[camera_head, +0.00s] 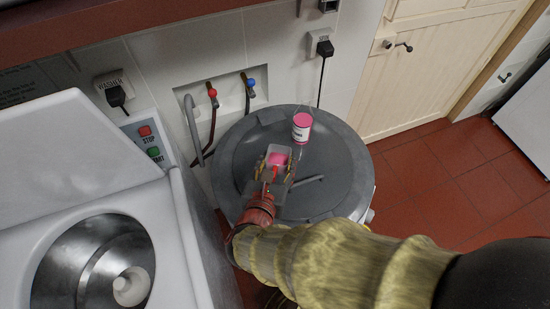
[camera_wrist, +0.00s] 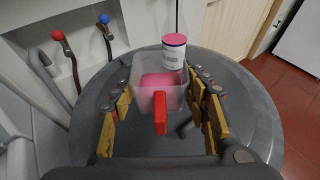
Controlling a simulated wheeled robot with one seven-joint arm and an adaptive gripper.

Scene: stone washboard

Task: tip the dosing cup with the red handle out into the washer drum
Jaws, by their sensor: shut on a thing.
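The dosing cup (camera_head: 278,158) is a clear, squarish cup with pink contents and a red handle. It stands upright between the fingers of my gripper (camera_head: 276,171), which is shut on it, over the round grey lid. In the wrist view the cup (camera_wrist: 147,99) sits between the two wood-padded fingers (camera_wrist: 160,92), its red handle pointing towards the camera. I cannot tell whether it touches the lid. The washer drum (camera_head: 70,262) is an open metal tub at the lower left of the head view, with a pale agitator inside.
A pink-and-white tin (camera_head: 302,127) stands on the grey lid (camera_head: 240,155) behind the cup; it also shows in the wrist view (camera_wrist: 174,54). The washer's raised lid (camera_head: 70,150) and control panel (camera_head: 146,137) flank the drum. Red and blue taps (camera_head: 213,94) with hoses are behind.

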